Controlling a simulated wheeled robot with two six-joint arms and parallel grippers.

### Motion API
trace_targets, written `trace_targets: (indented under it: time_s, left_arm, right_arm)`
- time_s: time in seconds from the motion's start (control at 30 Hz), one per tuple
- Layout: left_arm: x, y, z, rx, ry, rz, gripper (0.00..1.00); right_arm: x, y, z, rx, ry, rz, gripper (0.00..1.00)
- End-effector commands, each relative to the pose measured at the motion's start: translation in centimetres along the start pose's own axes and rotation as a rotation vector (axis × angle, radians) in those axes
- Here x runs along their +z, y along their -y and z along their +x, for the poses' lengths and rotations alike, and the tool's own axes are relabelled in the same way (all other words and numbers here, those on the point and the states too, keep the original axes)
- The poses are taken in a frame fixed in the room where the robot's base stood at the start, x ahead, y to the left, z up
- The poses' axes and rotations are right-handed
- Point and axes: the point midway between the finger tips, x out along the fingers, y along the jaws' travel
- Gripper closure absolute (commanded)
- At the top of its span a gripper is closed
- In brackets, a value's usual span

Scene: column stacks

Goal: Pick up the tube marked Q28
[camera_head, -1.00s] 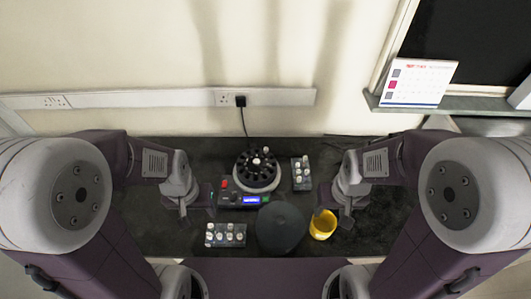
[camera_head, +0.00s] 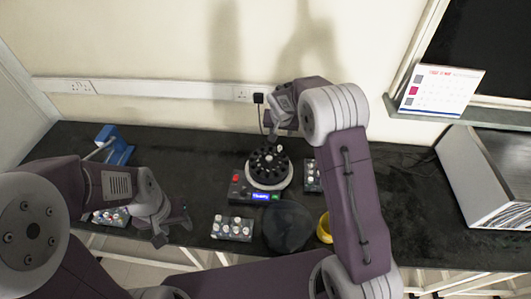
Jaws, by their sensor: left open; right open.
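Small white-capped tubes stand in a rack (camera_head: 232,228) in front of the centrifuge, and more stand in a second rack (camera_head: 312,177) to its right. A third rack (camera_head: 112,216) with tubes is partly hidden behind my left arm. The centrifuge (camera_head: 240,191) has an open black rotor (camera_head: 268,162) with a white piece at its top. No marking is legible, so I cannot tell which tube is Q28. My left gripper (camera_head: 176,230) is open and empty, left of the front rack. My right gripper (camera_head: 270,128) is open, above and behind the rotor, partly hidden by its own arm.
A dark round lid (camera_head: 288,226) and a yellow cup (camera_head: 323,228) lie right of the front rack. A blue device (camera_head: 116,146) stands at the back left. A white box-like object (camera_head: 488,180) is at the right. The dark bench (camera_head: 195,165) is clear left of the centrifuge.

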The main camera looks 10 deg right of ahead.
Motion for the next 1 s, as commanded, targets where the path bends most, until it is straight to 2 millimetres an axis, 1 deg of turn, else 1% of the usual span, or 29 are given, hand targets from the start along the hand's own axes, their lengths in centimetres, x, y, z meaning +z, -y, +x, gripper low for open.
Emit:
trace_targets:
  time_s: [0.03, 0.1, 0.17, 0.27, 0.4, 0.5, 0.67, 0.8, 0.9, 1.0]
  left_arm:
    - [0.0, 0.0, 0.1, 0.000, 0.000, 0.000, 0.52]
    - [0.0, 0.0, 0.1, 0.000, 0.000, 0.000, 0.52]
    - [0.0, 0.0, 0.2, 0.000, 0.000, 0.000, 0.52]
    - [0.0, 0.0, -0.1, 0.000, 0.000, 0.000, 0.52]
    - [-0.1, 0.0, -0.8, 0.000, 0.000, 0.000, 0.52]
    - [-0.1, 0.0, -0.9, 0.000, 0.000, 0.000, 0.52]
    - [-0.1, 0.0, -1.2, 0.000, 0.000, 0.000, 0.52]
    - [-0.3, -0.1, -2.5, 0.000, 0.000, 0.000, 0.52]
    - [-0.3, -0.1, -2.6, 0.000, 0.000, 0.000, 0.52]
    - [-0.3, -0.1, -2.7, 0.000, 0.000, 0.000, 0.52]
  right_arm:
    - [0.9, 0.0, 1.1, 0.007, 0.021, -0.007, 0.57]
    - [1.8, 0.0, 1.8, 0.013, 0.040, -0.014, 0.57]
    - [2.0, 0.1, 2.0, 0.014, 0.045, -0.017, 0.57]
    - [2.0, 0.1, 2.3, 0.014, 0.045, -0.018, 0.57]
    - [2.1, 0.1, 4.5, 0.015, 0.048, -0.017, 0.57]
    - [2.1, 0.1, 5.5, 0.014, 0.045, -0.017, 0.57]
    - [2.2, 0.1, 6.2, 0.014, 0.046, -0.018, 0.57]
    - [2.3, 0.3, 8.4, 0.015, 0.048, -0.017, 0.57]
    - [2.4, 0.3, 10.1, 0.015, 0.046, -0.017, 0.57]
    - [2.4, 0.3, 10.9, 0.014, 0.045, -0.017, 0.57]
